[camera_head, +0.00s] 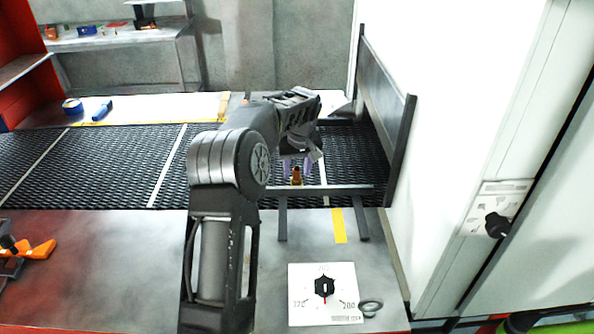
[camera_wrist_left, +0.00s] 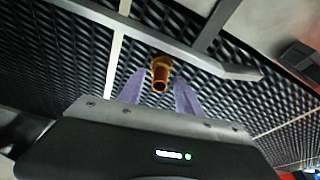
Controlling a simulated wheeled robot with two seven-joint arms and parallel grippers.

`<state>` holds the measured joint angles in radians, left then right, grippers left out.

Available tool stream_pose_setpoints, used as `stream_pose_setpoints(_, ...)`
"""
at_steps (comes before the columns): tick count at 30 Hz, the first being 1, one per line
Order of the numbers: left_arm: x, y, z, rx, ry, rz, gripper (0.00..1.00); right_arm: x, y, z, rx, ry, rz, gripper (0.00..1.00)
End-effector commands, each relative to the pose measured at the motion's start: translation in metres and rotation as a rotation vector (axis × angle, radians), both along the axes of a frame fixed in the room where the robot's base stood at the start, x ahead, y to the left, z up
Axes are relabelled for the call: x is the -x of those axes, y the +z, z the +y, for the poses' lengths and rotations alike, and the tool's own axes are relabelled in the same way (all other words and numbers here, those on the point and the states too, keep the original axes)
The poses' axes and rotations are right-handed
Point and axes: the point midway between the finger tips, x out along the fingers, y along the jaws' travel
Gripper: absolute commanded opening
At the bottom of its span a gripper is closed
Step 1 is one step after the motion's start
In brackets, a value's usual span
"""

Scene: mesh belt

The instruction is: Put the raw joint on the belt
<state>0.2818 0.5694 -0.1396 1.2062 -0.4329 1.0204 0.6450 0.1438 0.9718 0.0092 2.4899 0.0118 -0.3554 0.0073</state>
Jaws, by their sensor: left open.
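The joint (camera_head: 296,175), a small orange-brown tubular fitting, stands on the black mesh belt (camera_head: 120,160) near the belt's right end, just behind a grey bar. It also shows in the left wrist view (camera_wrist_left: 160,74), with its round open end facing the camera. My left gripper (camera_head: 294,165) is open over the belt. Its two pale purple fingers (camera_wrist_left: 160,92) are on either side of the joint in the picture, with gaps visible. I cannot tell whether either finger touches it. My right gripper is not in view.
A grey bar frame (camera_head: 325,190) crosses the belt in front of the joint. A dark upright panel (camera_head: 385,110) stands at the belt's right end. A blue tape roll (camera_head: 73,107) lies behind the belt. Orange parts (camera_head: 38,250) lie at the front left. A dial plate (camera_head: 323,292) is at the front.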

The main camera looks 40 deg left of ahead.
Motion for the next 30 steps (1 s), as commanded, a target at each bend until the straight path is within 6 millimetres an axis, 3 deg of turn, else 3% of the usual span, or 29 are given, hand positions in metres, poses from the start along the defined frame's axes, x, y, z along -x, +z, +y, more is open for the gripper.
stream_pose_setpoints(18, 0.017, 0.103, -0.023, 0.0, -0.001, -0.003, 0.41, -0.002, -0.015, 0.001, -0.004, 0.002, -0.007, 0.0)
stream_pose_setpoints(30, 0.019, 0.111, -0.024, 0.001, 0.0, -0.001, 0.41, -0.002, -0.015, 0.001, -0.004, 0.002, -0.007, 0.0)
